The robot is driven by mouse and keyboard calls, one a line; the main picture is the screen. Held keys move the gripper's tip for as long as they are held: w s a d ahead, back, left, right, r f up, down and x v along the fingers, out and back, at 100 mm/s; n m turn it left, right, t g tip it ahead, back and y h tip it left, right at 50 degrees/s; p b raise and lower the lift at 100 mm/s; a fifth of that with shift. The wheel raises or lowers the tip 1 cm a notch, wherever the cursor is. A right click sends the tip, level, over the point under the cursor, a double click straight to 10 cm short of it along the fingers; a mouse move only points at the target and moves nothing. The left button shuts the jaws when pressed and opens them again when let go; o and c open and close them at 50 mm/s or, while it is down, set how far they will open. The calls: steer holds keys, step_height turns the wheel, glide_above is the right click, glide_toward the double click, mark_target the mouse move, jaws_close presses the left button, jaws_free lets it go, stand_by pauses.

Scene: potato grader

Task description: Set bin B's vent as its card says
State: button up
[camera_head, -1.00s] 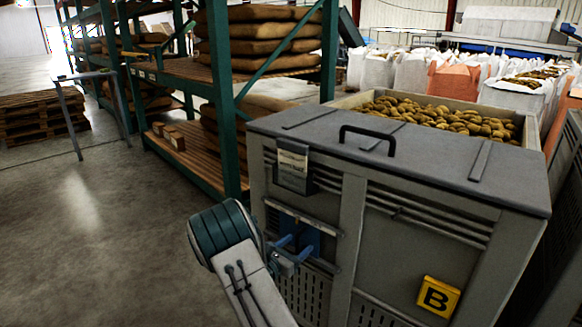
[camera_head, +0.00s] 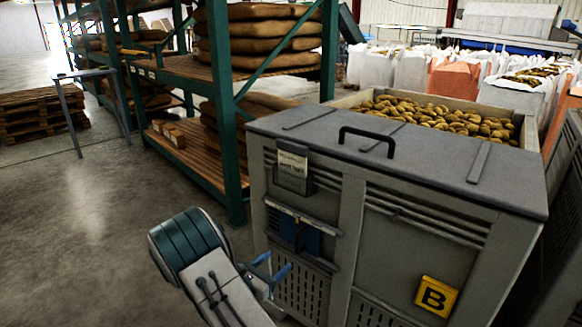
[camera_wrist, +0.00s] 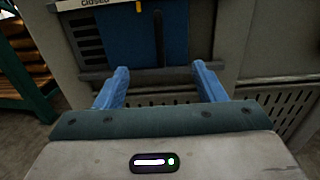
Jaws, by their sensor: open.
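Bin B (camera_head: 355,235) is a grey slatted bin with a yellow "B" plate (camera_head: 436,296) low on its front. A card (camera_head: 292,165) in a holder hangs at its upper left; its writing is too small to read. Below is the vent, a blue slide plate (camera_head: 305,238), also in the wrist view (camera_wrist: 125,40), with open slots (camera_wrist: 88,45) to its left. A label reading "CLOSED" (camera_wrist: 95,3) and a yellow mark (camera_wrist: 139,6) show above it. My gripper (camera_head: 275,266) is open and empty, in front of and below the plate; its blue fingers show in the wrist view (camera_wrist: 160,72).
A green rack (camera_head: 228,110) with stacked sacks stands behind the bin to the left. A metal stand (camera_head: 75,110) and pallets (camera_head: 35,115) are farther left. The floor (camera_head: 90,240) at left is clear. Potatoes (camera_head: 430,112) fill a crate behind the lid.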

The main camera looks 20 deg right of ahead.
steer(key=p+v, duration=0.1)
steer(key=v, duration=1.1)
